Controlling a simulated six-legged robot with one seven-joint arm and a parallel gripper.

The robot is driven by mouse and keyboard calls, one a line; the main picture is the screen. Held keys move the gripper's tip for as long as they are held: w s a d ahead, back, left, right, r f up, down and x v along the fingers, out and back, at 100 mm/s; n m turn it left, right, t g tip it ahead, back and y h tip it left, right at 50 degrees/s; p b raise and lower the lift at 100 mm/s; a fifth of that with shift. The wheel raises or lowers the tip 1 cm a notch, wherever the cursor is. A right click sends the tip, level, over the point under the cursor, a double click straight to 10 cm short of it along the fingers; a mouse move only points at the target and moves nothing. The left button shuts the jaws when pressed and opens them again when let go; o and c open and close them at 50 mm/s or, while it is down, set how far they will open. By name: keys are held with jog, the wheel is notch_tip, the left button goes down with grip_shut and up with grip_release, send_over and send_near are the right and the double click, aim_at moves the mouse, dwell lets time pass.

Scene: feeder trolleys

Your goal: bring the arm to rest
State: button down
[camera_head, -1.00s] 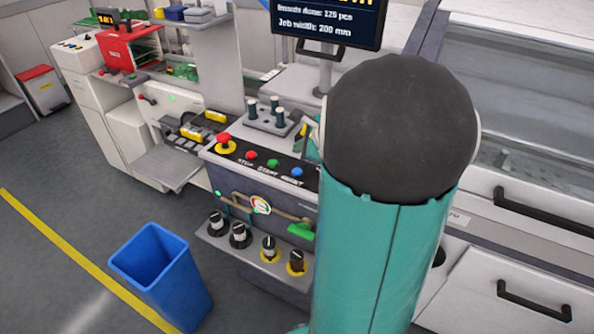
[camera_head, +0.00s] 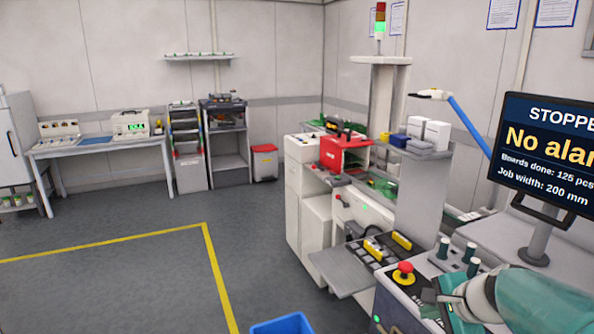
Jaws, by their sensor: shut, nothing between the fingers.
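My arm's teal and grey end shows at the bottom right, in front of the machine's control panel. My gripper (camera_head: 432,297) is small in view, at the left end of the arm, over the panel's buttons. It is shut and holds nothing. It lies just below and right of the red emergency stop button (camera_head: 403,270). The arm hides part of the panel, so I cannot tell whether the gripper touches it.
A monitor (camera_head: 545,150) reading "STOPPE" and "No alar" stands close on the right. Dark green-capped posts (camera_head: 443,248) rise beside the arm. A blue bin (camera_head: 283,325) is at the bottom edge. The grey floor (camera_head: 110,270) on the left is open, with yellow lines.

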jog(key=s+a+r+n+g+h, duration=0.1)
jog(key=s+a+r+n+h, duration=0.1)
jog(key=s+a+n, duration=1.2)
jog(key=r+n, duration=0.1)
jog(key=n, duration=0.1)
jog(key=shift+a+n+g, duration=0.25)
jog(key=shift+n+g, duration=0.15)
jog(key=shift+d, duration=0.2)
